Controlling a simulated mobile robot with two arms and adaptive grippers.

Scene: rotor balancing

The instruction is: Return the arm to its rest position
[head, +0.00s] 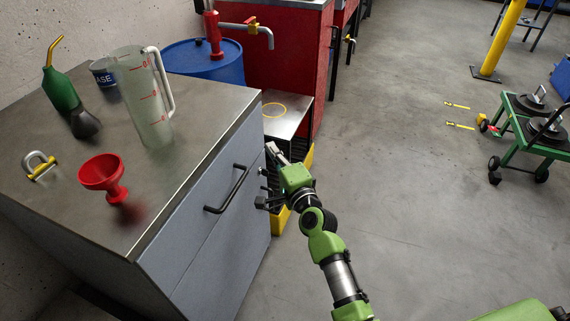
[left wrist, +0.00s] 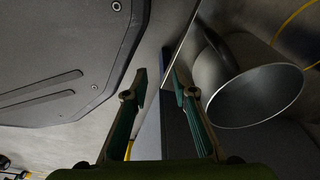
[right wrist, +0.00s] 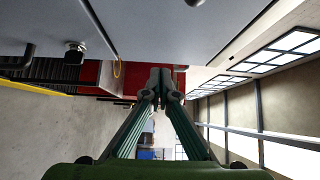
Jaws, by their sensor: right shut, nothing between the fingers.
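My right gripper (head: 274,153) is beside the right side of the grey cabinet (head: 210,190), below its top edge. My green right arm reaches up to it from the bottom of the head view. In the right wrist view its two green fingers (right wrist: 160,84) meet at the tips, with nothing between them. My left gripper (left wrist: 158,84) shows only in the left wrist view. Its fingers stand apart with no object held between them. A round grey open-rimmed thing (left wrist: 256,96) is to the right of its fingers.
On the cabinet top are a red funnel (head: 103,174), a clear measuring jug (head: 147,100), a green oil can (head: 62,90), a shackle (head: 40,166) and a grease tin (head: 104,72). A blue drum (head: 205,62) stands behind.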

